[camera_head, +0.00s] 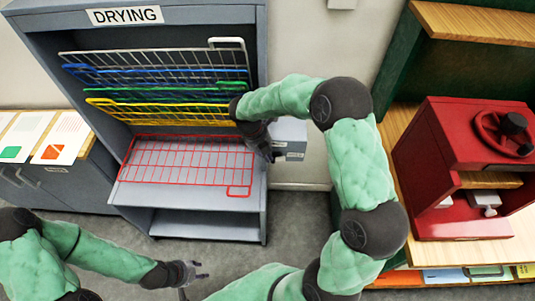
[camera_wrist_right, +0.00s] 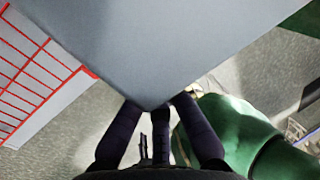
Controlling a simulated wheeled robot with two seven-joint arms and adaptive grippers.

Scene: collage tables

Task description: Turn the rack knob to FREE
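The grey drying rack (camera_head: 257,70) stands at the left with its DRYING sign (camera_head: 125,16). A small grey labelled box (camera_head: 290,131) sits at its right side. I cannot make out the knob; my right arm and gripper cover that area. My right gripper (camera_head: 268,150) is at the box's left edge. My left gripper (camera_head: 200,270) is open and empty, low in front of the rack.
Wire shelves in white, blue, green and yellow (camera_head: 160,105) hang tilted in the rack. A red shelf (camera_head: 190,160) lies lowered in front. A red press (camera_head: 450,150) stands on the right table. Paper sheets (camera_head: 62,135) lie on the left counter. Floor is free below the rack.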

